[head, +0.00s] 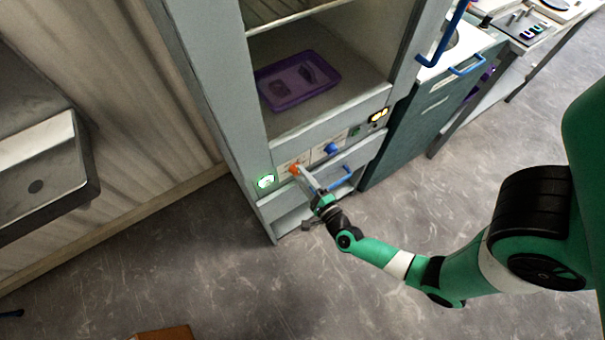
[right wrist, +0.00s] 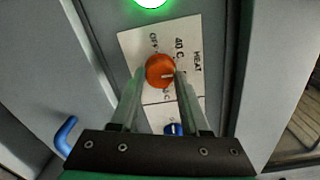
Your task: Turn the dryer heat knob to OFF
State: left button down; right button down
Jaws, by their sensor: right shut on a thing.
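The orange heat knob (right wrist: 158,66) sits on a white label in the right wrist view, with HEAT, 40 C and OFF printed around it. Its pale pointer mark faces right in that picture, while OFF is printed above the knob. In the head view the knob (head: 294,169) shows low on the dryer cabinet front (head: 262,158). My right gripper (head: 299,172) is shut on the knob, with one finger on each side in the right wrist view (right wrist: 160,77). My left gripper is not in view.
A blue knob (head: 331,149) and a green lit indicator (head: 265,181) flank the orange knob. A blue handle (head: 341,179) sits just below. A purple tray (head: 297,82) lies inside the open cabinet. A sink (head: 40,170) stands at left; the floor in front is mostly clear.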

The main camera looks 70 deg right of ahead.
jog(key=n+p, duration=0.1)
jog(key=n, duration=0.3)
jog(key=shift+r+n+p, duration=0.15)
jog(key=shift+n+p, duration=0.15)
jog(key=shift+p, duration=0.1)
jog(key=n+p, duration=0.1)
jog(key=n, duration=0.3)
jog(key=shift+h, duration=0.3)
jog(key=n+p, duration=0.1)
jog(key=n, duration=0.3)
jog(key=shift+n, duration=0.4)
jog(key=n+p, duration=0.1)
jog(key=n, duration=0.3)
jog(key=shift+n, duration=0.3)
jog(key=shift+c, duration=1.9)
grip_release()
jog(key=shift+f, duration=0.2)
